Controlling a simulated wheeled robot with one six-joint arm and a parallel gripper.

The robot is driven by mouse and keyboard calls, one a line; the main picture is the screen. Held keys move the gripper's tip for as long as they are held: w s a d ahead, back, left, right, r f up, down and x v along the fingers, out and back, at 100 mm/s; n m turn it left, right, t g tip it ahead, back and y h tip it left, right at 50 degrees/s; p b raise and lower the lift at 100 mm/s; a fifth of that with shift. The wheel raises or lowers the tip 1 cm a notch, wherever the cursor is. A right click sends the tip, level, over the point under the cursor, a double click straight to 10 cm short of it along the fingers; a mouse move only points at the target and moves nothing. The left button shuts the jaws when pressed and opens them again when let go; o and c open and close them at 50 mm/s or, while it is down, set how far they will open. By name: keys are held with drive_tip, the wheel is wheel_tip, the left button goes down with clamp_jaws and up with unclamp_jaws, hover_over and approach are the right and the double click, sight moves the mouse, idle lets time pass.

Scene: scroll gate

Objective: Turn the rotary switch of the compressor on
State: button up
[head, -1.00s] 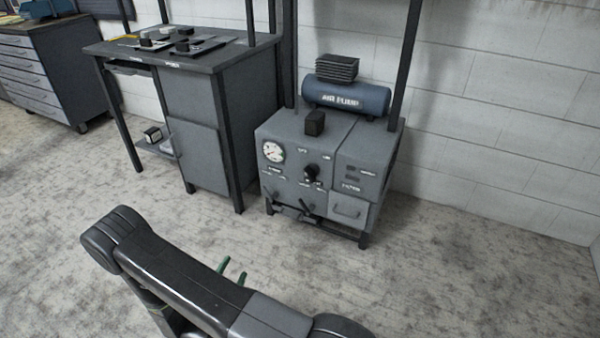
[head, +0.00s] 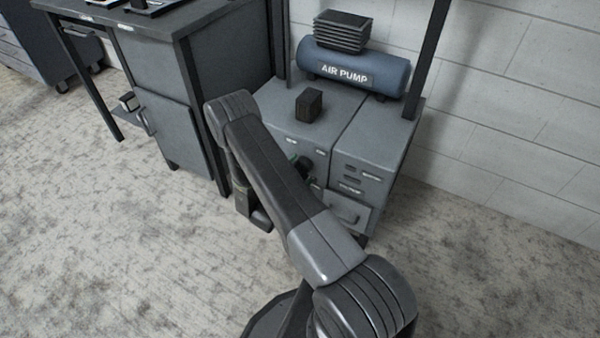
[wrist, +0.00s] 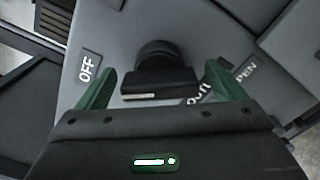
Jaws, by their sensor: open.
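The compressor (head: 275,102) is a grey cabinet with a blue tank labelled AIR PUMP (head: 345,74) on top. Its rotary switch (wrist: 158,72) is a black knob with a bar grip and a white line, in the middle of the wrist view. An OFF label (wrist: 90,67) is to its left. My gripper (wrist: 161,68) is open, with one green finger on each side of the knob and a visible gap on both sides. In the head view my arm hides most of the front panel; only a bit of green finger shows beside the dark knob (head: 305,164).
A dark block (head: 309,104) sits on the compressor's top. Dark upright posts stand beside the compressor. A grey workbench (head: 172,120) is to the left, and a white block wall (head: 520,120) is behind. The floor at right is clear.

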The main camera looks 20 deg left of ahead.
drive_tip(key=shift+w, duration=0.1)
drive_tip(key=shift+c, duration=0.4)
drive_tip(key=c, duration=0.9)
drive_tip(key=shift+f+m+b, duration=0.1)
drive_tip(key=shift+m+b, duration=0.2)
drive_tip(key=shift+b, duration=0.05)
drive_tip(key=m+b, duration=0.2)
drive_tip(key=shift+f+m, duration=0.15)
drive_tip(key=shift+m, duration=0.25)
drive_tip(key=m+b, duration=0.2)
drive_tip(key=m, duration=0.1)
drive_tip(key=shift+m+b, duration=0.3)
drive_tip(key=shift+b, duration=0.05)
drive_tip(key=m+b, duration=0.2)
drive_tip(key=m, duration=0.1)
drive_tip(key=shift+f, duration=0.1)
drive_tip(key=shift+m+b, duration=1.05)
drive_tip(key=shift+m, duration=0.75)
